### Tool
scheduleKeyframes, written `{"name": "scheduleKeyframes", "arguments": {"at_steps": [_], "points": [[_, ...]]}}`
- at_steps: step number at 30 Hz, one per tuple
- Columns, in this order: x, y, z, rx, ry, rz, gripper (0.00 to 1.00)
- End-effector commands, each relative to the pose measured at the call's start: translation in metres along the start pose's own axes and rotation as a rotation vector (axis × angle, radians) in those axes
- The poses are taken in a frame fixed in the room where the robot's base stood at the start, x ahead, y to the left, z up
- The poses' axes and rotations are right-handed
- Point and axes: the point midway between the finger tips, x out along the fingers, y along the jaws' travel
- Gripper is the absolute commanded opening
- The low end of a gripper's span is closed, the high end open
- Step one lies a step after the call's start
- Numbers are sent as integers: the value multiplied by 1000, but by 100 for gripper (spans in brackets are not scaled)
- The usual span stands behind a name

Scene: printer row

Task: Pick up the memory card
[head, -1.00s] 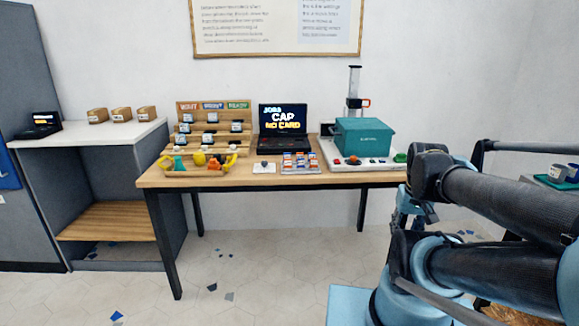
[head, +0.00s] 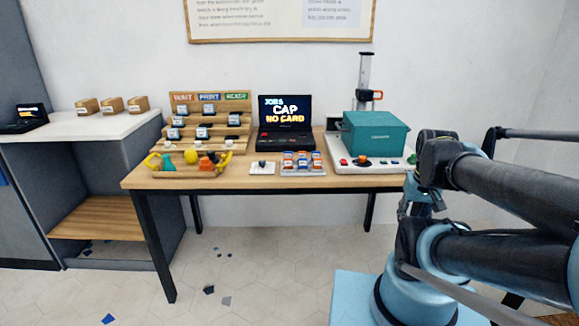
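A small white pad (head: 263,168) lies near the front edge of the wooden table, with a tiny dark piece on it. The piece is too small for me to tell whether it is the memory card. Just right of it, a grey tray (head: 303,173) holds several small orange, white and blue items. The laptop (head: 285,124) behind them reads "JOBS CAP NO CARD". My gripper (head: 418,206) seems to hang below my folded wrist at the right, in front of the table and well away from the pad. Its fingers are too small and partly hidden to read.
The wooden table (head: 375,184) also bears a stepped rack (head: 177,148) of small devices with yellow and teal items before it. A teal box press (head: 375,133) stands at the right. A white-topped counter (head: 75,133) is at the left.

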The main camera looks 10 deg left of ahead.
Motion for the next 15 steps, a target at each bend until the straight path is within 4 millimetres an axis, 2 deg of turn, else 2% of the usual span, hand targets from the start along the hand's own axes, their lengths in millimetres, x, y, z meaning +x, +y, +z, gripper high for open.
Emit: {"name": "scheduleKeyframes", "arguments": {"at_steps": [4, 7, 11, 15], "points": [[-8, -1, 5, 7, 11, -2, 35], [-17, -6, -4, 42, 8, -13, 35], [-39, -22, -31, 139, -3, -40, 35], [-69, -46, -69, 287, -28, -75, 35]]}}
